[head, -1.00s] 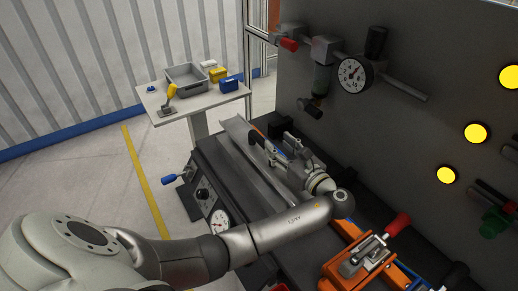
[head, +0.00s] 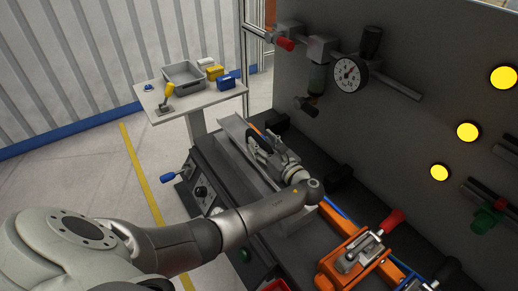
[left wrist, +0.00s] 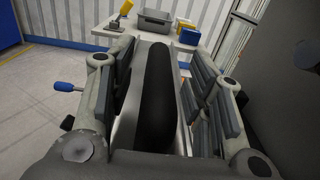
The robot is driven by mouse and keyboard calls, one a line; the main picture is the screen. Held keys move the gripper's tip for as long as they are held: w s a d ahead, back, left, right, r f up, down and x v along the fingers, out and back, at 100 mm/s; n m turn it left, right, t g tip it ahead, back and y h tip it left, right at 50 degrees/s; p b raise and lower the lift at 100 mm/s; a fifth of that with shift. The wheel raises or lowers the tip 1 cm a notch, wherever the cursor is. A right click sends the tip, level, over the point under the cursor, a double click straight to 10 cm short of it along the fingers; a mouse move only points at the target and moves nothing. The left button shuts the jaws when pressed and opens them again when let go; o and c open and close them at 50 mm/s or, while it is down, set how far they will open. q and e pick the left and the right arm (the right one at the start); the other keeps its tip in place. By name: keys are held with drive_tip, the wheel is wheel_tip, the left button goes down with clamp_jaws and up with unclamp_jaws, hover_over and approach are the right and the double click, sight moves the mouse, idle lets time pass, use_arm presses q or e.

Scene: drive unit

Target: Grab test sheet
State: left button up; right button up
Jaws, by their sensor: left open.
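A long grey metal strip, likely the test sheet (head: 232,131), lies along the dark bench at the left of the drive unit. In the left wrist view, grey metal (left wrist: 183,72) shows between the fingers, beside a long black rounded bar. My left gripper (head: 258,146) is over the bench, close to the right side of the strip. In the left wrist view my left gripper (left wrist: 155,85) has its fingers wide apart, with nothing visibly clamped. The arm and gripper hide part of the strip. My right gripper is not in view.
An orange clamp (head: 350,258) with a red handle stands on the bench at right. A dark panel with a gauge (head: 350,75) and yellow lamps rises behind. A side table (head: 190,107) holds a grey bin (head: 184,77). The floor left is clear.

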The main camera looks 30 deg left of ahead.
use_arm(q)
clamp_jaws()
idle(0.3)
drive_tip(key=shift+r, duration=0.15)
